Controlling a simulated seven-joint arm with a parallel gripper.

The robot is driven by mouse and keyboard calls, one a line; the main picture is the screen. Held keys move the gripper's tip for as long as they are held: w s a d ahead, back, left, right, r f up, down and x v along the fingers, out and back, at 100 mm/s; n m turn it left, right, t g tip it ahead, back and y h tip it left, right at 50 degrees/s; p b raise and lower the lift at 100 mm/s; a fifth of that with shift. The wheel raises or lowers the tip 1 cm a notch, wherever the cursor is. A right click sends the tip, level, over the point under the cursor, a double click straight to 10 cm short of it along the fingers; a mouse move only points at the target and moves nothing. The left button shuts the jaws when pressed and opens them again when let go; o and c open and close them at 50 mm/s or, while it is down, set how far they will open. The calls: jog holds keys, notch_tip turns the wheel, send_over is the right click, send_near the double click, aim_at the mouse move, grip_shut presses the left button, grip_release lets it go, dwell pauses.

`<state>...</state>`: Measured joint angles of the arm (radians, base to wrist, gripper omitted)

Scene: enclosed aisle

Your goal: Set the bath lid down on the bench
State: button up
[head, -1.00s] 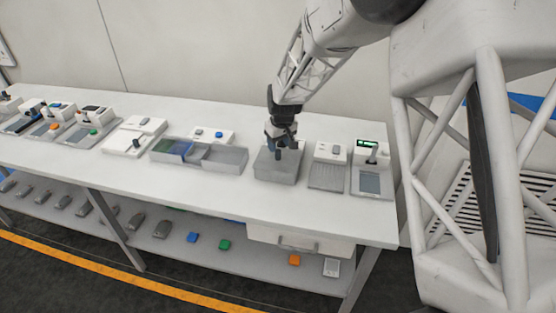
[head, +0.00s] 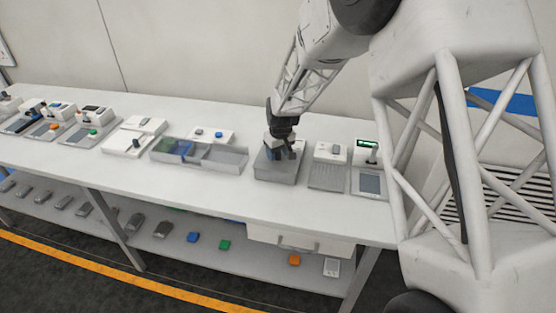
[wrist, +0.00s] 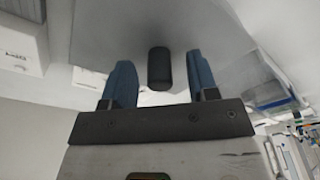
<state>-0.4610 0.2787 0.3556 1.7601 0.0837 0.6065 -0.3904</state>
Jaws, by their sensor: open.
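The grey bath (head: 279,177) stands on the bench (head: 215,187), right of the middle. Its flat grey lid (wrist: 115,30) fills the top of the wrist view, with a dark upright knob (wrist: 159,68). In the head view the lid lies at the bath's top (head: 264,158), mostly behind my gripper (head: 284,154). My gripper is open over the lid. In the wrist view its two blue fingers (wrist: 161,84) stand apart on either side of the knob, with gaps visible on both sides. The fingertips' height against the knob is hard to judge.
Left of the bath is a clear divided tray (head: 222,158). Right of it are a ribbed plate device (head: 328,175) and a scale-like device with a green display (head: 369,180). The bench's front strip is bare. Several small items lie on the lower shelf.

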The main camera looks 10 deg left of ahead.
grip_shut()
jog(key=shift+r, duration=0.1)
jog(key=shift+r, duration=0.45)
notch_tip(320, 180, up, 3)
jog(key=shift+f, duration=0.15)
jog(key=s+d, duration=0.3)
jog(key=s, duration=0.4)
jog(key=s+d+r, duration=0.1)
jog(key=s+d, duration=0.3)
jog(key=s, duration=0.3)
jog(key=shift+s+r, duration=0.15)
jog(key=shift+s, duration=0.05)
